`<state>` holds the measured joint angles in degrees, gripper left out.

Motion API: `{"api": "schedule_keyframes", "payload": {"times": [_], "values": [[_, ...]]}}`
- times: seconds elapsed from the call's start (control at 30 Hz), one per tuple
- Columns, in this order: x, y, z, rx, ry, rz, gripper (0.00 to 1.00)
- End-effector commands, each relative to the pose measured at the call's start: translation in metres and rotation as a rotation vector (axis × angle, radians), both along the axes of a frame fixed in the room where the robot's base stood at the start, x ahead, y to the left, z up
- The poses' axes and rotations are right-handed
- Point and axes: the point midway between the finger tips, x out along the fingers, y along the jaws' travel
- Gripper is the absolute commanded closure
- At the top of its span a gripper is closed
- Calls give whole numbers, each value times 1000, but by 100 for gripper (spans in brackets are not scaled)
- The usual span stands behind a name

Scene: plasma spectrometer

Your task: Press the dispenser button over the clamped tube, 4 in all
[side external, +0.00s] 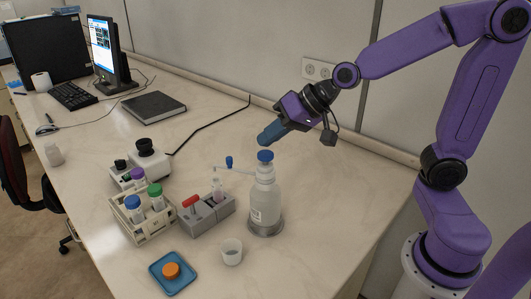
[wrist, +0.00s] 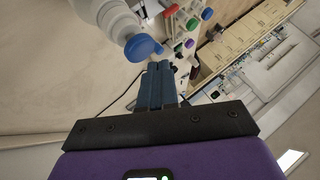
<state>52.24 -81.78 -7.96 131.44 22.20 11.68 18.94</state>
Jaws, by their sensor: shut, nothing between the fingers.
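The dispenser is a whitish bottle (side external: 264,205) with a blue button (side external: 265,156) on top and a thin spout (side external: 236,169) reaching left. In the wrist view the blue button (wrist: 141,47) is just left of the fingertips. The clamped tube (side external: 217,188) stands under the spout end in a grey clamp block (side external: 210,211) with a red handle (side external: 192,201). My gripper (side external: 263,139) is shut and empty, its blue fingers slanting down just above the button. They look apart from it in the side view. The closed fingertips (wrist: 161,66) also show in the wrist view.
A tube rack (side external: 143,222) with coloured caps stands left of the clamp. A white cup (side external: 231,251) and a blue dish (side external: 173,272) with an orange cap (side external: 171,270) are at the front. A small device (side external: 143,165) stands behind. The table right of the bottle is clear.

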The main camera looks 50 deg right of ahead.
Motion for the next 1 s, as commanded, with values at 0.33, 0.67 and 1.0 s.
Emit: {"api": "schedule_keyframes", "payload": {"times": [0.33,0.67,1.0], "values": [[0,0,0,0,0,0,100],[0,0,-8,0,2,-1,100],[0,0,-9,0,0,0,100]]}}
